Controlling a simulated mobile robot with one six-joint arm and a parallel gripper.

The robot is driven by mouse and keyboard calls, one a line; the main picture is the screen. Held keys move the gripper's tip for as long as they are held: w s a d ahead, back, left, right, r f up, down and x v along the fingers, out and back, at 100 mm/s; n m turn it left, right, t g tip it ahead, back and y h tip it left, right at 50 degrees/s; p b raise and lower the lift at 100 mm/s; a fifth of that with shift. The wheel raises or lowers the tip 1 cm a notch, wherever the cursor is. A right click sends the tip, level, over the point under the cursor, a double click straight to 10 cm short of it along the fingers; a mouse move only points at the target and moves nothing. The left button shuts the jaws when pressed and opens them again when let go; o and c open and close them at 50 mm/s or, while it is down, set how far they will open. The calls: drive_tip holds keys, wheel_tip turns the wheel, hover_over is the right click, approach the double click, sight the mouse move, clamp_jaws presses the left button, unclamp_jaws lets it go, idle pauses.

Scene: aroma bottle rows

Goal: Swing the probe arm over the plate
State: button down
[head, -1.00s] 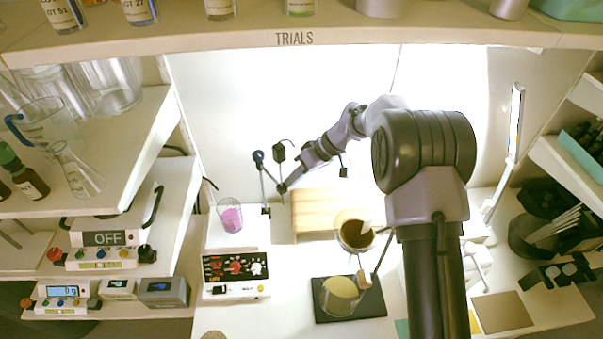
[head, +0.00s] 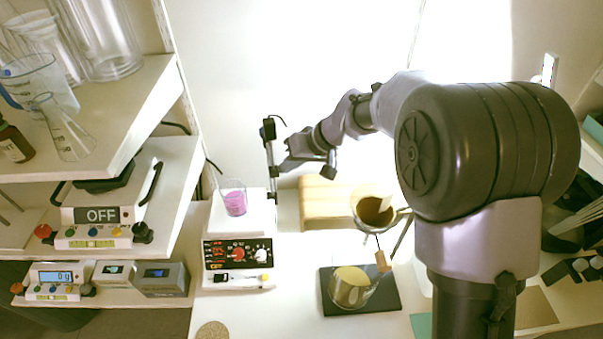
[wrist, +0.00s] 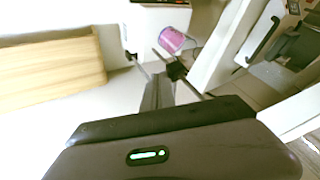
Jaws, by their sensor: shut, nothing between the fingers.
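The probe stand (head: 271,165) is an upright metal rod beside the right edge of the hot plate. The dark head of its probe arm (head: 268,129) shows at the top with a thin cable. The white plate (head: 258,218) carries a glass beaker (head: 235,202) with pink contents. My gripper (head: 284,166) is shut and empty, just right of the rod; I cannot tell if it touches. In the wrist view my fingers (wrist: 158,92) point toward a thin rod with a dark clamp (wrist: 176,70), and the pink beaker (wrist: 171,40) lies beyond.
A wooden block (head: 325,205) lies right of the stand. A funnel with brown contents (head: 375,208) stands over a dark pad (head: 385,298) holding a glass of yellowish contents (head: 350,286). Shelves with glassware (head: 62,130) and scales fill the left.

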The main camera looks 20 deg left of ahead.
drive_tip(key=s+a+m+t+h, duration=0.1)
drive_tip(key=s+a+m+t, duration=0.1)
drive_tip(key=a, duration=1.1)
drive_tip(key=shift+s+r+m+t, duration=0.15)
drive_tip(key=shift+s+m+t, duration=0.25)
drive_tip(key=shift+m, duration=0.8)
drive_tip(key=shift+a+r, duration=0.1)
drive_tip(key=shift+r, duration=0.05)
